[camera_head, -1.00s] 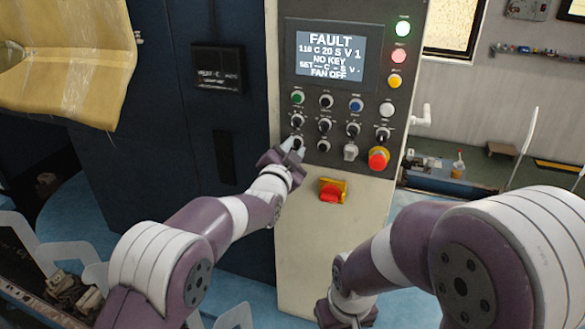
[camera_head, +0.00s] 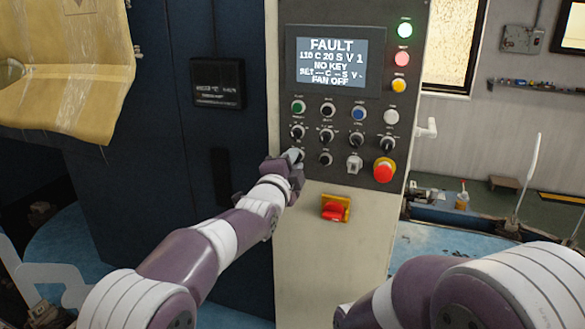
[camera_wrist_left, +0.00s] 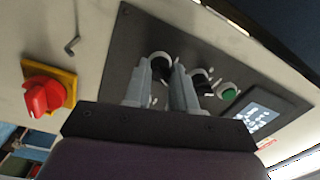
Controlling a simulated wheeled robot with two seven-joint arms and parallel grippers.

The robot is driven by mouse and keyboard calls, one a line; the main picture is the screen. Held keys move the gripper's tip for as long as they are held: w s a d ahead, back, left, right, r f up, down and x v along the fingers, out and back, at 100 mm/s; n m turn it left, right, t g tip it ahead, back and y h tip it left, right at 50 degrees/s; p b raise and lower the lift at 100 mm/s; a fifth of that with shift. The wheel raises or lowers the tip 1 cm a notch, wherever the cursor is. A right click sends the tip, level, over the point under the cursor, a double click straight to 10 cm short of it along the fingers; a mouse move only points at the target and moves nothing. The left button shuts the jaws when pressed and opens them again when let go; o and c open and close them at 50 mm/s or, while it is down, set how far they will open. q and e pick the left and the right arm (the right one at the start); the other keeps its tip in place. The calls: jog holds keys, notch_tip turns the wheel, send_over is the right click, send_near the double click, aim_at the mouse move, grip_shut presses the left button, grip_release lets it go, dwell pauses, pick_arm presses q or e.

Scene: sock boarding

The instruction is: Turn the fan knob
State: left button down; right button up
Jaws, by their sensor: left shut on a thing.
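The control panel (camera_head: 340,130) stands upright ahead, with rows of buttons and dark knobs with white marks. Its screen (camera_head: 326,61) reads FAULT, NO KEY and FAN OFF. My left gripper (camera_head: 294,156) is at the lowest knob of the panel's left column and is shut on it. In the left wrist view my left fingers (camera_wrist_left: 164,85) straddle this bottom-left knob (camera_wrist_left: 160,66), which they partly hide. The knob above it (camera_wrist_left: 203,78) and the green button (camera_wrist_left: 230,89) are beyond. The knob labels are too small to read. My right gripper is out of view.
A red emergency button (camera_head: 383,170) sits at the panel's lower right. A red-and-yellow switch (camera_head: 335,208) juts out below the panel. My right arm fills the lower right.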

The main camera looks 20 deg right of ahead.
pick_arm(q)
jog(key=shift+f, duration=0.1)
dwell(0.3)
jog(key=c, duration=0.9)
grip_release()
jog(key=shift+s, duration=0.1)
jog(key=b+v, duration=0.6)
jog(key=v, duration=0.6)
jog(key=shift+s+a+b, duration=0.2)
jog(key=shift+b, duration=0.1)
